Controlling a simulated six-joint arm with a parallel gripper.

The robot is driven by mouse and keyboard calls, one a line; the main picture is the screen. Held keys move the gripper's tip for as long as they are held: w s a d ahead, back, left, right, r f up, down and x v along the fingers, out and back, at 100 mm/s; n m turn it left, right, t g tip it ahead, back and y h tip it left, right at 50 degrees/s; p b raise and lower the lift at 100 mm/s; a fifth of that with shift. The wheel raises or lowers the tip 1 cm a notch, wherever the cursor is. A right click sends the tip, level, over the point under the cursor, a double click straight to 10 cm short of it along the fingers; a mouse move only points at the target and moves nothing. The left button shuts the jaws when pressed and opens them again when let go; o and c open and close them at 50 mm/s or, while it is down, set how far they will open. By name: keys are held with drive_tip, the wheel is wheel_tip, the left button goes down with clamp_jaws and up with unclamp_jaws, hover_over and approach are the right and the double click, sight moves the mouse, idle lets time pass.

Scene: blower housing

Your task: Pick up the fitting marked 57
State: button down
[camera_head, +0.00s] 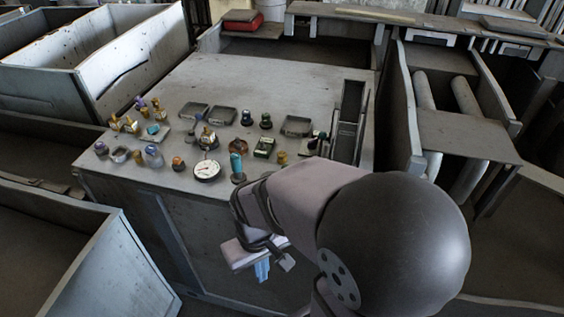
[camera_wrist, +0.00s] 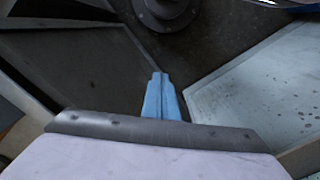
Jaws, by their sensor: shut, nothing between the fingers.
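Several small fittings stand on the grey worktop (camera_head: 280,85) in the head view, mostly along its front edge. They include brass-coloured, purple, teal and dark pieces. Any marking 57 is too small to read, so I cannot tell which fitting bears it. My gripper (camera_head: 262,270) hangs in front of the worktop, below its front edge and apart from the fittings. Its blue fingers (camera_wrist: 161,95) are together and empty in the wrist view. The wrist view shows no fittings.
A white dial gauge (camera_head: 207,170) lies near the front edge among the fittings. Several shallow dark trays (camera_head: 297,126) sit behind them. The back middle of the worktop is clear. An open metal bin (camera_head: 95,60) stands left.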

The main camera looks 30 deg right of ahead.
sight(282, 153)
drive_tip(key=c, duration=2.5)
unclamp_jaws()
drive_tip(key=o, duration=1)
drive_tip(key=shift+o, duration=0.2)
drive_tip(key=shift+w+r, duration=0.1)
